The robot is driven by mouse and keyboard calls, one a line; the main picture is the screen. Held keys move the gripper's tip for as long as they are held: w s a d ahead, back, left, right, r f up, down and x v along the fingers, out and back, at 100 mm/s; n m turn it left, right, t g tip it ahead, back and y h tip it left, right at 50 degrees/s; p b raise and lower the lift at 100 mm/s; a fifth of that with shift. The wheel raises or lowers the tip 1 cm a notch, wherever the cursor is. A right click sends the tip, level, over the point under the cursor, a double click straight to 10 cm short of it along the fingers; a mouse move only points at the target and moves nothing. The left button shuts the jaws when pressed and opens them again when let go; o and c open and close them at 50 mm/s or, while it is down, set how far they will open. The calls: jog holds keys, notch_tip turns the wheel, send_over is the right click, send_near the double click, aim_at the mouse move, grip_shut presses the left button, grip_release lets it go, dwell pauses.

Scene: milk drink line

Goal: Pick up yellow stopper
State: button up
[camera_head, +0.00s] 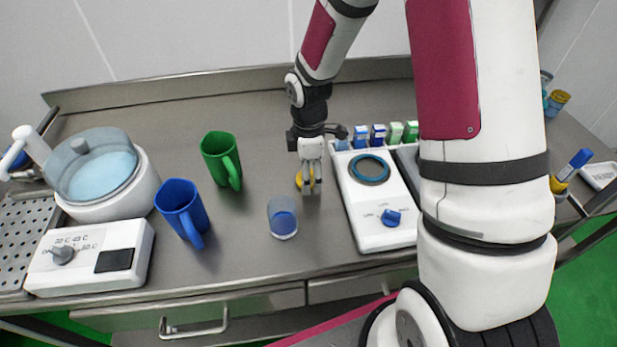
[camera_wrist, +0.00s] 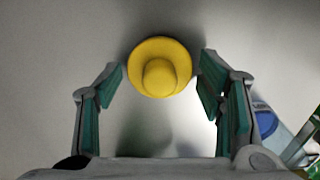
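The yellow stopper (camera_wrist: 160,68) lies on the steel counter, its round flange and knob facing the wrist camera.
A clear cup with blue contents (camera_head: 282,217) stands just in front of my gripper. A green mug (camera_head: 221,160) and a blue mug (camera_head: 182,211) stand to the left. A white device with a blue knob (camera_head: 378,200) is close on the right, with several small cartons (camera_head: 378,136) behind it.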

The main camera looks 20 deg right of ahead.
jog(key=c, duration=0.3)
jog(key=shift+c, duration=0.2)
